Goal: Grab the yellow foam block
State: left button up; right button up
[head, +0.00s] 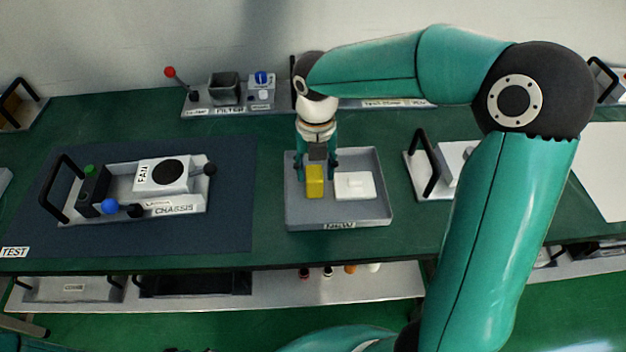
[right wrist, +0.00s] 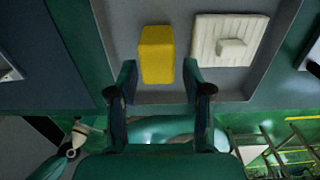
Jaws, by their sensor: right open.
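The yellow foam block (head: 315,182) stands in the left part of a grey tray (head: 372,213) labelled NEW. My right gripper (head: 317,172) is directly above the block, with its fingers pointing down on either side of its top in the head view. In the right wrist view the block (right wrist: 156,54) lies just beyond the two open fingertips (right wrist: 158,80), between their lines. The fingers are open and hold nothing. Whether they reach down beside the block is hard to tell. My left gripper is not in view.
A white filter-like piece (head: 355,186) lies in the tray right of the block. A chassis with a fan (head: 162,176) sits on the dark TEST mat at left. A tray with a black handle (head: 428,168) stands at right. A filter station (head: 228,92) is behind.

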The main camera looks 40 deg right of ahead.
aim_at(314, 185)
jog(key=shift+a+f+p, duration=0.2)
jog(key=shift+f+p, duration=0.15)
jog(key=shift+f, duration=2.3)
jog(key=shift+c, duration=0.3)
jog(key=c, duration=0.5)
